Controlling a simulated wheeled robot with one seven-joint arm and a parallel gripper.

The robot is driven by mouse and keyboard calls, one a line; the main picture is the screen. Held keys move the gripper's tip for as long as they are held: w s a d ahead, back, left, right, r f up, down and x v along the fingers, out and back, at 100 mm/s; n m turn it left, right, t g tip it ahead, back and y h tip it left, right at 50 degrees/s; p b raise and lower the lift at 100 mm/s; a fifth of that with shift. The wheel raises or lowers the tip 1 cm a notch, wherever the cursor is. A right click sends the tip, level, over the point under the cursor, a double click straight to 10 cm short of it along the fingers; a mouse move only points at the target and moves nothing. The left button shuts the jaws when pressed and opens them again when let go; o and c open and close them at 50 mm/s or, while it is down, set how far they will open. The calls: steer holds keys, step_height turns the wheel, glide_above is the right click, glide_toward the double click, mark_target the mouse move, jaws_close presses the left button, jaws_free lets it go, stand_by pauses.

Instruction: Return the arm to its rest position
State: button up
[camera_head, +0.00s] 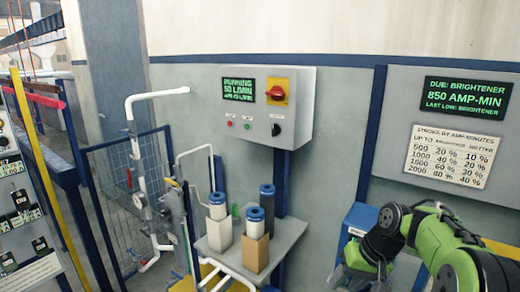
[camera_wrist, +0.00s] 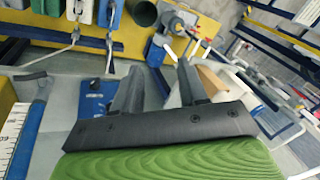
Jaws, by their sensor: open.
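My green arm (camera_head: 445,240) is folded at the lower right of the head view. Nothing is held between the fingers.
A control box (camera_head: 260,105) with a red switch hangs on the wall. Filter cartridges in boxes (camera_head: 255,250) stand on a grey shelf (camera_head: 288,238) left of my arm. A dosing board (camera_head: 445,135) hangs above the arm. White pipes (camera_head: 140,180) and a blue fence are at left.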

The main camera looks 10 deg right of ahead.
steer(key=s+a+r+n+h, duration=0.1)
steer(key=s+a+r, duration=0.15)
steer(key=a, duration=0.25)
steer(key=s+a+r+n+h, duration=0.1)
steer(key=s+a+r, duration=0.15)
steer(key=a, duration=0.25)
steer(key=s+a+n+t+h+p, duration=0.1)
steer(key=s+a, duration=0.5)
steer(key=s, duration=0.7)
steer(key=shift+s+r+t, duration=0.2)
steer(key=shift+r+t, duration=0.2)
steer(key=shift+t, duration=0.4)
